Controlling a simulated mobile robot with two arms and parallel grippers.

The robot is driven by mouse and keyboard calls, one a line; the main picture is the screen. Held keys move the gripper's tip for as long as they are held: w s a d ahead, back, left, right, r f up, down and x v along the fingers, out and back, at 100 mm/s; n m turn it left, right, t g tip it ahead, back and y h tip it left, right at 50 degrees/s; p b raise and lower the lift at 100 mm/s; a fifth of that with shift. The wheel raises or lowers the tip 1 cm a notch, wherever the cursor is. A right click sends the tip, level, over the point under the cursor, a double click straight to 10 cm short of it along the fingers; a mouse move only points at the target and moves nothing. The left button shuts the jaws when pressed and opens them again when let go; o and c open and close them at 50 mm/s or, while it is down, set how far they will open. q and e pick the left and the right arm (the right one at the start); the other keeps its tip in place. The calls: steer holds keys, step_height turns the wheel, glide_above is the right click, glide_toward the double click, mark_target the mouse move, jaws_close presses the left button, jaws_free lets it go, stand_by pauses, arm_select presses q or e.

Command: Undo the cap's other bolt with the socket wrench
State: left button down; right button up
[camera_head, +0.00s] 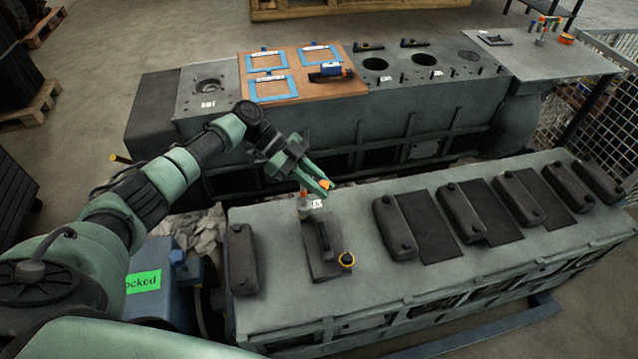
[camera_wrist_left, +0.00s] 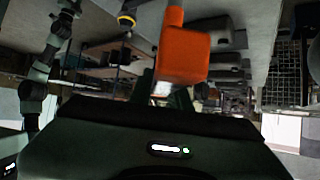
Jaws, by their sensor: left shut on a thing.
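My left gripper (camera_head: 322,183) is shut on an orange-handled tool (camera_head: 326,185), which looks like the socket wrench. It is held above the near engine block's left part. In the left wrist view the orange handle (camera_wrist_left: 186,50) fills the middle, between the fingers. A thin upright part with a red band (camera_head: 303,196) stands just below and left of the fingers; whether it belongs to the wrench I cannot tell. A dark narrow piece (camera_head: 323,238), perhaps the cap, lies on a dark plate (camera_head: 324,268). Bolt heads are too small to tell.
Several dark covers (camera_head: 396,228) stand on the near engine's grey top (camera_head: 370,285). A second block behind carries a brown board (camera_head: 333,88) with blue frames and a blue-black tool (camera_head: 330,72). A side table (camera_head: 525,62) is at the far right.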

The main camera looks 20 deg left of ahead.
arm_select(q)
steer(key=n+t, duration=0.2)
steer(key=shift+w+a+f+n+t, duration=0.1)
steer(key=shift+w+a+n+t, duration=0.1)
steer(key=shift+w+n+t, duration=0.15)
steer(key=shift+w+a+n+t+y, duration=0.1)
steer(key=shift+w+n+t+y, duration=0.35)
steer(key=shift+n+t, duration=0.55)
steer(key=shift+w+a+n+t+y, duration=0.1)
steer(key=shift+w+n+t+y, duration=0.35)
steer(key=shift+n+t, duration=0.45)
steer(key=shift+w+a+r+n+t+y, duration=0.1)
steer(key=shift+w+a+n+t+y, duration=0.25)
steer(key=shift+n+t+y, duration=0.65)
steer(key=shift+w+a+r+n+t+y, duration=0.1)
steer(key=shift+w+a+n+t+y, duration=0.35)
steer(key=shift+n, duration=0.9)
steer(key=shift+w+a+n+t+y, duration=0.15)
steer(key=shift+a+n+t+y, duration=0.1)
steer(key=shift+n+t+y, duration=0.8)
steer(key=shift+g, duration=0.25)
